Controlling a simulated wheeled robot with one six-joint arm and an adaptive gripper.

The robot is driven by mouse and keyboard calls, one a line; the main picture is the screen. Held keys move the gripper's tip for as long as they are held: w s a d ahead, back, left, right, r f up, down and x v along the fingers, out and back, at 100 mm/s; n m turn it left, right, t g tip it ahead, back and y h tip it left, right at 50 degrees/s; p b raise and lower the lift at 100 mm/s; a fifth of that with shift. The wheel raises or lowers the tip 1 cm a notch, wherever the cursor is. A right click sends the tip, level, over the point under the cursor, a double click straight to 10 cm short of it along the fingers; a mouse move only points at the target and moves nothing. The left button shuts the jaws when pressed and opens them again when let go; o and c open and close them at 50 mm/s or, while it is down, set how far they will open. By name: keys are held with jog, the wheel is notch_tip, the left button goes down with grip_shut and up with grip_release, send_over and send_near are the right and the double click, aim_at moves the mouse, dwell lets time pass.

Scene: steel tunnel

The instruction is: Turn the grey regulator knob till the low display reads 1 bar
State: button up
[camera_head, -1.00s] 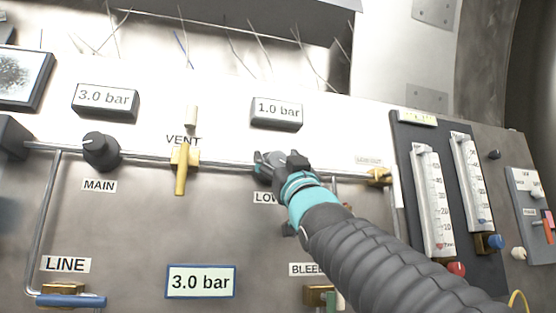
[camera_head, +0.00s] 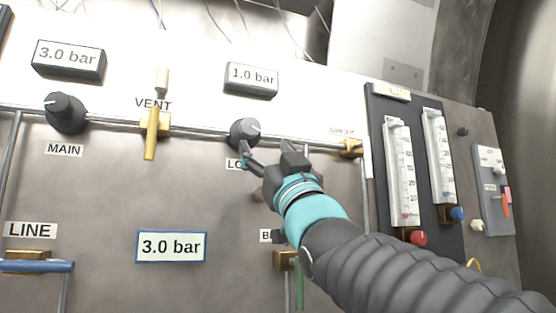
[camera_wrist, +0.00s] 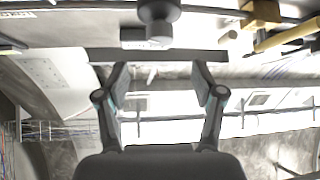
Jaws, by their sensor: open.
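The grey regulator knob (camera_head: 245,132) is on the panel above the partly covered LOW label (camera_head: 236,163). The low display (camera_head: 252,79) above it reads 1.0 bar. My gripper (camera_head: 266,150) is open and empty, just below and right of the knob and apart from it. In the wrist view my gripper (camera_wrist: 160,75) shows its two fingers spread, with a dark knob (camera_wrist: 158,20) beyond them at the top edge.
The MAIN knob (camera_head: 67,113) and its 3.0 bar display (camera_head: 69,59) are at left. The yellow VENT valve (camera_head: 152,134) stands between the knobs. A lower display (camera_head: 171,247) reads 3.0 bar. Flow meters (camera_head: 398,170) are at right.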

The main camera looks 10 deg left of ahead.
jog(key=shift+v, duration=1.1)
jog(key=w+d+f+m+g+h, duration=0.1)
jog(key=d+f+m+g+h, duration=0.3)
jog(key=f, duration=0.6)
jog(key=w+d+f+m+t+h, duration=0.1)
jog(key=d+f+h, duration=0.5)
jog(key=f, duration=0.4)
jog(key=w+d+f+m+g+h, duration=0.2)
jog(key=d+f+m+h, duration=0.3)
jog(key=f, duration=0.6)
jog(key=s+d+f+g+h, duration=0.1)
jog(key=s+d+f+g, duration=0.2)
jog(key=s+f, duration=0.3)
jog(key=s+d+f+g, duration=0.3)
jog(key=s+f, duration=0.3)
jog(key=f, duration=0.6)
jog(key=s+d+f+g+h, duration=0.1)
jog(key=s+d+f+g, duration=0.2)
jog(key=s+f, duration=0.4)
notch_tip(320, 180, down, 3)
jog(key=shift+d+r+m+g+h, duration=0.15)
jog(key=shift+d+m+g+h, duration=0.2)
jog(key=shift+d, duration=0.55)
